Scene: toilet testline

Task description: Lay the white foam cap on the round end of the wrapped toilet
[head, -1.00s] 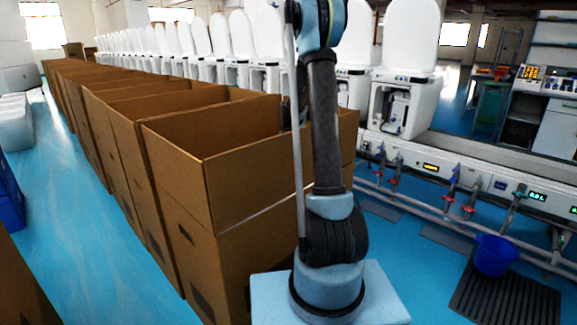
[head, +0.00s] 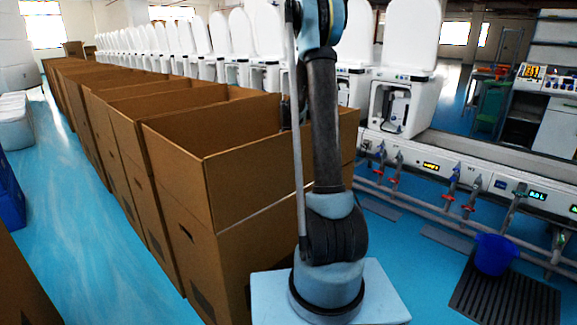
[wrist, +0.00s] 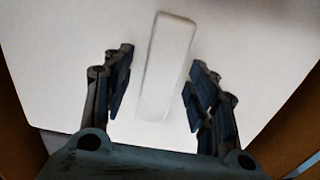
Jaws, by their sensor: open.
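In the wrist view, my gripper (wrist: 161,60) is open, with one dark finger on each side of a raised white bar. The bar stands up from a broad, smooth white surface (wrist: 235,40), which looks like the white foam cap. I cannot tell whether the fingers touch the bar. Brown cardboard shows at both sides of the white surface. In the head view my gripper is hidden, and neither the foam cap nor a wrapped toilet can be made out.
A row of open cardboard boxes (head: 240,190) runs back on the left, the nearest close beside my arm. White toilets (head: 405,105) with raised lids stand on the testline behind. A blue bucket (head: 494,254) sits on a dark mat (head: 505,297) at the right.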

